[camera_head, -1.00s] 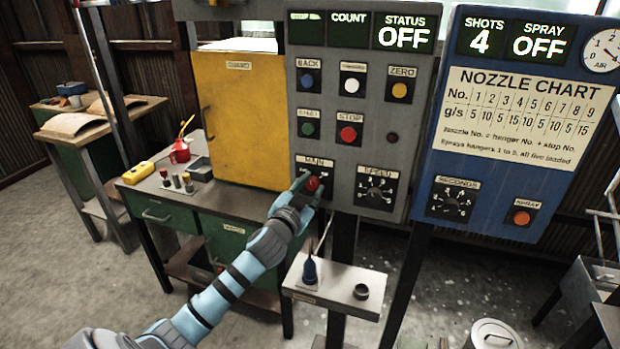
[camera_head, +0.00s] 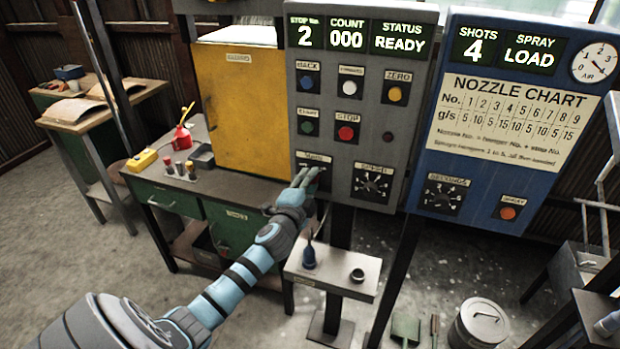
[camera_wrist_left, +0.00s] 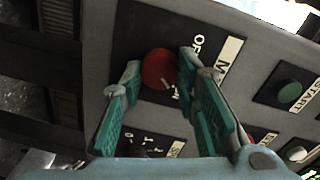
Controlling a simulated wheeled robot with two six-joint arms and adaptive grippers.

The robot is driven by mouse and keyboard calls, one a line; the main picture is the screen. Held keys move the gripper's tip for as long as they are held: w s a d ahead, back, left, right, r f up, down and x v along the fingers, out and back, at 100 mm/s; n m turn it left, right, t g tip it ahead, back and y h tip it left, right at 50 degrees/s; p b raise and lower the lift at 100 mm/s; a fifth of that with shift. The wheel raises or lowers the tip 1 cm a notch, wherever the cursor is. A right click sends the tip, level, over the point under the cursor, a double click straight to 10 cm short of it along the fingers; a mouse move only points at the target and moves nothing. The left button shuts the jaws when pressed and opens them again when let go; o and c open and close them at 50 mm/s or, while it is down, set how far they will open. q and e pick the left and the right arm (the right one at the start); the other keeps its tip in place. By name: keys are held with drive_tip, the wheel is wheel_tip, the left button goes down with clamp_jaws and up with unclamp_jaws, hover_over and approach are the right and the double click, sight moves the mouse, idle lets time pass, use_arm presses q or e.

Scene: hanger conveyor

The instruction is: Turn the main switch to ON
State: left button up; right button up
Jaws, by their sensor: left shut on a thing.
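The main switch's red knob (camera_wrist_left: 160,68) shows in the wrist view on its black plate, with the end of a label reading "OF" beside it. My left gripper (camera_head: 306,176) reaches the main switch plate on the grey control panel (camera_head: 405,113) and mostly hides the knob in the head view. In the wrist view its teal-padded fingers (camera_wrist_left: 158,92) are on both sides of the knob, shut on it. The grey panel's displays (camera_head: 363,34) are lit: stop number 2, count 000, status READY. My right gripper is not in view.
The blue spray panel (camera_head: 440,145) at the right reads SHOTS 4 and SPRAY LOAD. The yellow cabinet (camera_head: 240,105) stands left of the grey panel. A small shelf (camera_head: 330,278) with a blue-based tool and a dark cup sits below. The speed dial (camera_head: 372,185) is close beside the switch.

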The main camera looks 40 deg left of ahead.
use_arm(q)
drive_tip(key=shift+m, duration=0.5)
drive_tip(key=o, duration=1.2)
drive_tip(key=shift+c, duration=0.2)
drive_tip(key=v, duration=1.2)
drive_tip(key=shift+w, duration=0.1)
